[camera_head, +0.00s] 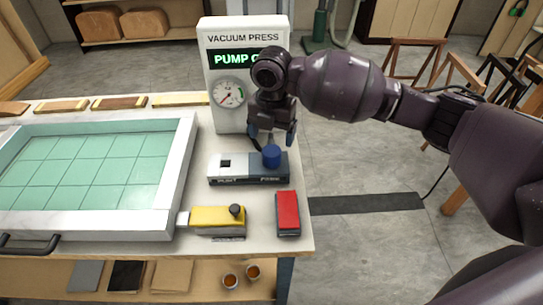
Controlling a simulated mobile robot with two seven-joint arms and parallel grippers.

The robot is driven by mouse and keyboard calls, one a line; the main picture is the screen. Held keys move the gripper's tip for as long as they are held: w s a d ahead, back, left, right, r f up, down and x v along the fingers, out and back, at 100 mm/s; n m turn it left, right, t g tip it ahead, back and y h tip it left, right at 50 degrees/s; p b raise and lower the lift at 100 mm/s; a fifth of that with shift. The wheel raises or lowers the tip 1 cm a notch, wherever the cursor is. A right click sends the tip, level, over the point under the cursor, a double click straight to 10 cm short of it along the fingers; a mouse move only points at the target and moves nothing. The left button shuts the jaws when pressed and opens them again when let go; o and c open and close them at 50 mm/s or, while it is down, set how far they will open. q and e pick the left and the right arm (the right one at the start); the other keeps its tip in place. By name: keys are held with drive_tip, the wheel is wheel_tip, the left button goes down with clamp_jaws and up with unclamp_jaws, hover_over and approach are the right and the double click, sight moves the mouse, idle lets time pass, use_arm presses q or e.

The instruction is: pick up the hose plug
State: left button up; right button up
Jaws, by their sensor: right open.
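My right gripper (272,136) hangs just above the blue plug, pointing down. Its fingers are apart on either side, with the plug's top at or just below the fingertips. I cannot tell if they touch it. The gripper is open and holds nothing. My left gripper is not in view.
The vacuum press gauge box (221,62) stands close behind my right gripper. A yellow valve block (210,216) and a red-topped block (288,209) lie in front. A framed green press bed (182,165) fills the bench's left. The bench's right edge is near.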

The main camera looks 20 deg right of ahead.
sight(272, 150)
drive_tip(key=shift+f+b, duration=0.45)
drive_tip(key=shift+f, duration=3.1)
drive_tip(key=shift+r, duration=0.1)
drive_tip(key=c, duration=1.1)
